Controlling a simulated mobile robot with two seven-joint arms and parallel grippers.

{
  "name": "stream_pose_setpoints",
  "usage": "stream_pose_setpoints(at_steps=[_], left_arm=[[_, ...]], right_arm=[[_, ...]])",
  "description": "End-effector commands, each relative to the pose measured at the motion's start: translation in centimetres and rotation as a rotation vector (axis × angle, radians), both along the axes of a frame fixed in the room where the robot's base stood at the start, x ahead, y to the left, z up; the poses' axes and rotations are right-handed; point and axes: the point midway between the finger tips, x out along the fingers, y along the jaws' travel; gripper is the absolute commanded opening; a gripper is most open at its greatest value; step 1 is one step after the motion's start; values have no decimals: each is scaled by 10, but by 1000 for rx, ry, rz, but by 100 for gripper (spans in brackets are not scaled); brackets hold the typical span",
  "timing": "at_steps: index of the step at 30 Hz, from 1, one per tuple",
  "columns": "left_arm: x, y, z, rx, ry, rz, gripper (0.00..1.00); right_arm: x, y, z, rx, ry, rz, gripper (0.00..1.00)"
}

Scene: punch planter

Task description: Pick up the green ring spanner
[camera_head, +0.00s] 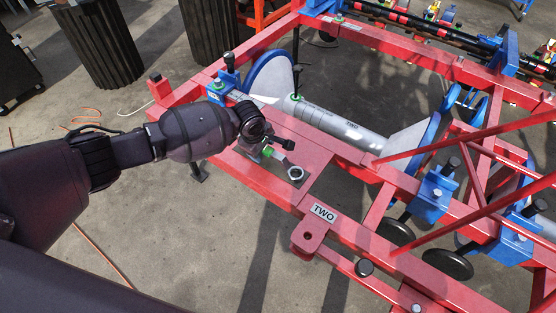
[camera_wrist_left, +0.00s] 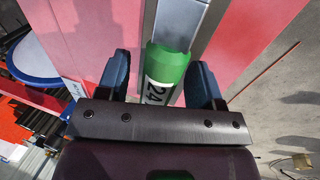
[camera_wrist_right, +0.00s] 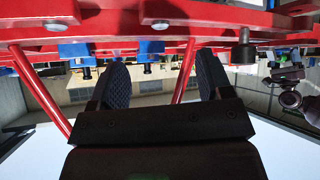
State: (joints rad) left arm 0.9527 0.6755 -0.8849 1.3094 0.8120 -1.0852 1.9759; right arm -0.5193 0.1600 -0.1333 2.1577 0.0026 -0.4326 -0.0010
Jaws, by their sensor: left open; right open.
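The green ring spanner lies on the red frame's flat plate in the head view, near the frame's left end. Its green band (camera_head: 267,151) shows by my left gripper, and a metal ring or nut (camera_head: 295,173) shows just beyond it. In the left wrist view the spanner's green band (camera_wrist_left: 167,68), marked 24, and its grey shaft lie between the two open fingers of my left gripper (camera_wrist_left: 160,85). Contact cannot be told. My right gripper (camera_wrist_right: 160,85) is open and empty in the right wrist view; it is not seen in the head view.
The red frame (camera_head: 230,155) carries a grey roller (camera_head: 335,125) with a blue-rimmed disc (camera_head: 270,78) and blue brackets. A plate marked TWO (camera_head: 323,212) is in front. Dark ribbed bins (camera_head: 98,42) stand behind. Concrete floor (camera_head: 200,240) is open at front left.

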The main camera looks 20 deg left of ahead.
Motion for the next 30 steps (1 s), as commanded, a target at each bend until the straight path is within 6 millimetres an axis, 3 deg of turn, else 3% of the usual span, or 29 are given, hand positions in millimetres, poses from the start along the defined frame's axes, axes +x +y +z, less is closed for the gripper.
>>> stream_pose_setpoints(at_steps=[5, 17, 25, 30], left_arm=[[1, 0, 4, 0, -4, 1, 61], [1, 0, 3, 1, -3, 1, 0], [1, 0, 5, 0, -4, 0, 0], [2, 0, 23, 0, -9, 1, 0]], right_arm=[[4, 0, 5, 0, -14, 3, 72], [3, 2, 3, 3, -8, 4, 72], [3, 3, 3, 5, -9, 4, 72], [8, 3, 12, 4, -27, 3, 72]])
